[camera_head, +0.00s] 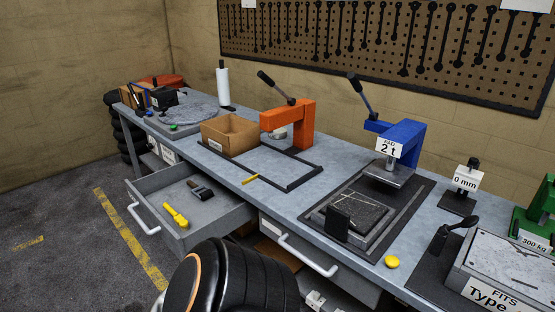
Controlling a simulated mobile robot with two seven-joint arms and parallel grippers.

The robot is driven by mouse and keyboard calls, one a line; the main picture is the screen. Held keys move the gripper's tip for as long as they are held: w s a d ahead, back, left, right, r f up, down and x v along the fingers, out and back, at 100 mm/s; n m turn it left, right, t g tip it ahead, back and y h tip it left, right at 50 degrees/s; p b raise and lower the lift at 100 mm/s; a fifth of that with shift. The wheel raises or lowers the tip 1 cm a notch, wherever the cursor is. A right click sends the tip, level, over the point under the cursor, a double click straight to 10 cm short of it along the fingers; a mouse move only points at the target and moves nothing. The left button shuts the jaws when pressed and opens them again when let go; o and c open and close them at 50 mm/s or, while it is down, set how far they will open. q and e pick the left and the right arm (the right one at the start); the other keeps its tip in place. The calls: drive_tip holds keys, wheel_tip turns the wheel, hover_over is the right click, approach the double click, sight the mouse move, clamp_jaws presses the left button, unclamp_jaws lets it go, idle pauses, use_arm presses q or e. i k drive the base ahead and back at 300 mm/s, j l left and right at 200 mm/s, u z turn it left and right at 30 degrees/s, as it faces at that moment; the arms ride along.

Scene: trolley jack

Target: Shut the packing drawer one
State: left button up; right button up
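A grey metal drawer (222,223) under the left part of the workbench is pulled well out, with a white bar handle (143,219) on its front. Inside it lie a yellow tool (175,215) and a dark tool (200,190). I cannot read a label that tells which drawer is drawer one. A second drawer with a white handle (307,256) is to its right and looks shut or nearly so. Neither of my grippers shows in the head view.
A large black rounded shape (240,280) fills the bottom middle, hiding part of the space before the drawers; I cannot tell what it is. The bench (262,190) carries a cardboard box (230,134), an orange press (295,125) and a blue press (400,135). Floor left of the drawer is clear.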

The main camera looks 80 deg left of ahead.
sight(219, 215)
drive_tip(key=u, duration=3.5)
drive_tip(key=i+j+z, duration=0.15)
drive_tip(key=i, duration=0.3)
drive_tip(key=i+j+z, duration=0.2)
drive_tip(key=i, duration=0.25)
